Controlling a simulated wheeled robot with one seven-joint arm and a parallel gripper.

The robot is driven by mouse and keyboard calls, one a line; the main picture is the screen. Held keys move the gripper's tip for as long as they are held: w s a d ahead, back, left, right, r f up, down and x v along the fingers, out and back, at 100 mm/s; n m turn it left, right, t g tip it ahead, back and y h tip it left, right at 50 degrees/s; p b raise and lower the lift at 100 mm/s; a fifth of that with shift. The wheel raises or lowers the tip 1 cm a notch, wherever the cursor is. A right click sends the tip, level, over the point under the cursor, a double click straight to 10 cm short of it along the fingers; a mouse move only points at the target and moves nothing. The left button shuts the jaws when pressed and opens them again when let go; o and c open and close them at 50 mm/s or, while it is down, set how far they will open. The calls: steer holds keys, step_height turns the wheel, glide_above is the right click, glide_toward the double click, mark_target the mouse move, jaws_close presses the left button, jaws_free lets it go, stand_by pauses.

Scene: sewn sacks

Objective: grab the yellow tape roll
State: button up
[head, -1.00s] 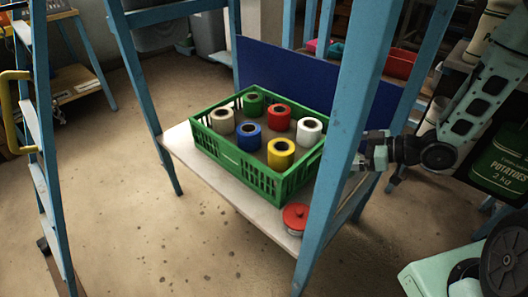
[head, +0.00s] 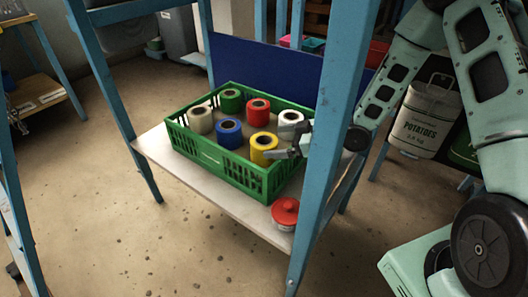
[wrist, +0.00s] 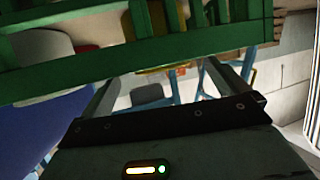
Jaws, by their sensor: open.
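The yellow tape roll (head: 264,148) stands upright in the front right part of the green crate (head: 222,170), its dark core facing up. My gripper (head: 282,146) is open, just right of the yellow roll in the head view, over the crate's right side. I cannot tell whether a finger touches the roll. In the wrist view my two fingers (wrist: 163,82) are spread with nothing held between them, and the green crate's slatted wall (wrist: 90,70) crosses close in front of them.
White (head: 291,122), red (head: 258,112), blue (head: 229,134), green (head: 231,100) and beige (head: 201,119) rolls stand around it. A blue post (head: 335,130) rises beside my arm. A red-lidded container (head: 285,212) sits at the shelf's front corner.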

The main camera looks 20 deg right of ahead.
mark_target(267, 141)
steer(key=b+x, duration=0.1)
steer(key=x, duration=0.4)
steer(key=shift+a+r+b, duration=0.15)
steer(key=shift+r+b, duration=0.05)
steer(key=shift+b, duration=0.2)
steer(key=c, duration=1.1)
steer(key=shift+r, duration=0.1)
